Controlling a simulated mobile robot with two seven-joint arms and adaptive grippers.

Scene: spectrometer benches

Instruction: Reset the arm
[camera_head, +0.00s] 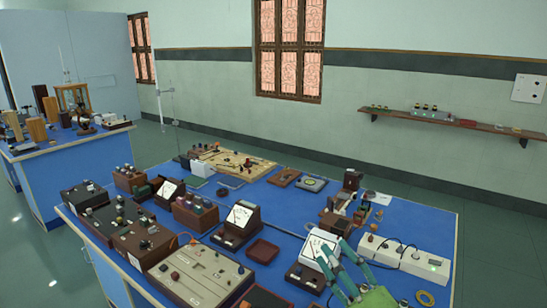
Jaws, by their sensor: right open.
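My right gripper (334,254) comes in from the bottom of the picture, with teal-green fingers spread apart. It is open, and I see nothing held between the fingers. Its fingertips overlap the lower part of a white-faced meter (318,249) on the blue bench; I cannot tell whether they touch it. My left gripper does not show.
The blue bench (437,222) is crowded with instruments. A white power strip (405,258) lies right of the gripper, a small empty brown tray (262,252) to its left. A grey panel box (200,276) stands at the front. A second blue bench (80,155) stands at the far left.

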